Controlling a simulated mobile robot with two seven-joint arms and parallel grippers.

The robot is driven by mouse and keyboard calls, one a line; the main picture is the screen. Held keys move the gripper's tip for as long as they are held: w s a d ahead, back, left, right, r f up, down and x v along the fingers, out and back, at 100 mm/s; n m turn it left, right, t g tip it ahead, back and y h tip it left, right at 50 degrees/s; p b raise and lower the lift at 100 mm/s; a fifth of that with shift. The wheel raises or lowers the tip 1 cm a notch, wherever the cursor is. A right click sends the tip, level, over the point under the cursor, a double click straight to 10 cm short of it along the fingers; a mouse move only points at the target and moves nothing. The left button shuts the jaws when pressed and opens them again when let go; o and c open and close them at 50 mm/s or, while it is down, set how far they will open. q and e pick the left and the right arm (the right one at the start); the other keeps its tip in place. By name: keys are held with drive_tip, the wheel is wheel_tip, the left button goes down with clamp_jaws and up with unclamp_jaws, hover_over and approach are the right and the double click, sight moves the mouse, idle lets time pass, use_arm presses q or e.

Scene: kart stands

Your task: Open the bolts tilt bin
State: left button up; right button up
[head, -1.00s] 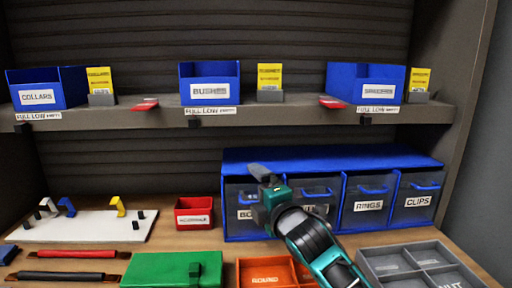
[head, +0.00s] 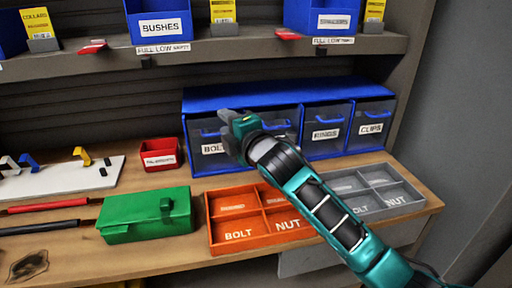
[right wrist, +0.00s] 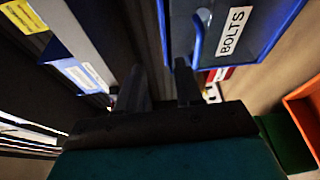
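The bolts tilt bin (head: 207,163) is the leftmost of a row in the blue bin unit (head: 290,96). Its clear front looks shut, level with its neighbours. Its white label reads BOLTS in the right wrist view (right wrist: 232,32), beside a blue handle (right wrist: 196,42). My right gripper (head: 230,122) is in front of this bin and hides part of its front and label. In the right wrist view its two fingers (right wrist: 162,82) stand apart with nothing seen between them. One fingertip is close to the handle's end; contact cannot be told. My left gripper is out of view.
The rings bin (head: 326,134) and clips bin (head: 371,128) are to the right. An orange tray (head: 222,246), a grey tray (head: 412,205), a green box (head: 148,216) and a red bin (head: 161,154) stand on the bench. A shelf (head: 260,47) with blue bins runs above.

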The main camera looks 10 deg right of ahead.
drive_tip(key=s+d+f+p, duration=0.1)
drive_tip(key=s+d+f, duration=0.2)
drive_tip(key=s, duration=0.8)
drive_tip(key=shift+d, duration=0.7)
idle(0.6)
